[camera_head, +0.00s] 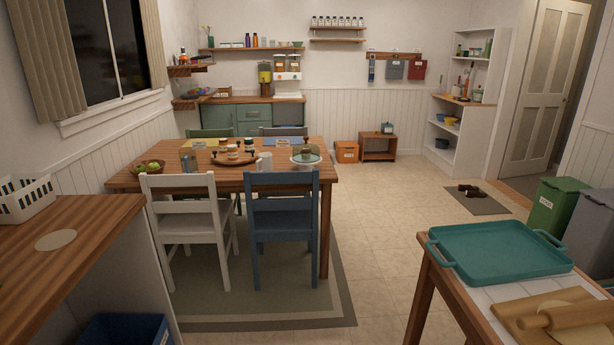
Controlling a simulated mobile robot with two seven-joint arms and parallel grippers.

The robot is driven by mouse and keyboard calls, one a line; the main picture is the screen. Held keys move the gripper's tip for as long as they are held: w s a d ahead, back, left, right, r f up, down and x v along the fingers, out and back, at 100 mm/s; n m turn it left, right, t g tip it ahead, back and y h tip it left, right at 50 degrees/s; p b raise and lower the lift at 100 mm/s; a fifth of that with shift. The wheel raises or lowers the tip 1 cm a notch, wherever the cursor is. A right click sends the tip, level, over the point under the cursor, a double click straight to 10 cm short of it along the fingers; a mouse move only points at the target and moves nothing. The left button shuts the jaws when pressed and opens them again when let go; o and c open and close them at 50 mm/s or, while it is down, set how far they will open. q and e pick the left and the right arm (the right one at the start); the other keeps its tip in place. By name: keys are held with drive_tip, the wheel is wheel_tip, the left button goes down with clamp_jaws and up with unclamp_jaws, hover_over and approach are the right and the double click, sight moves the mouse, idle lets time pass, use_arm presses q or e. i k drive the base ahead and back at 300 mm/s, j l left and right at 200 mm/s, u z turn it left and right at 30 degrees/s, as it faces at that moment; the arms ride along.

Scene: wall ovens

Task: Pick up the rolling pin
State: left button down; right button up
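The rolling pin (572,316) is light wood and lies at the bottom right of the head view. It rests on a wooden board (507,310) with a pale round shape partly under it. The board is on a white-topped wooden table (482,296). The pin's right end is cut off by the picture edge. Neither of my grippers shows in the view.
A teal tray (500,249) with handles lies behind the board on the same table. A dining table (290,181) with a white chair (190,215) and a blue chair (282,215) stands left of centre. A wooden counter (85,225) is at left.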

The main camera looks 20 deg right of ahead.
sight(570, 317)
drive_tip(key=i+z, duration=0.2)
drive_tip(key=i, duration=1.1)
drive_tip(key=i+j, duration=0.15)
drive_tip(key=i, duration=0.95)
drive_tip(key=z, duration=3.3)
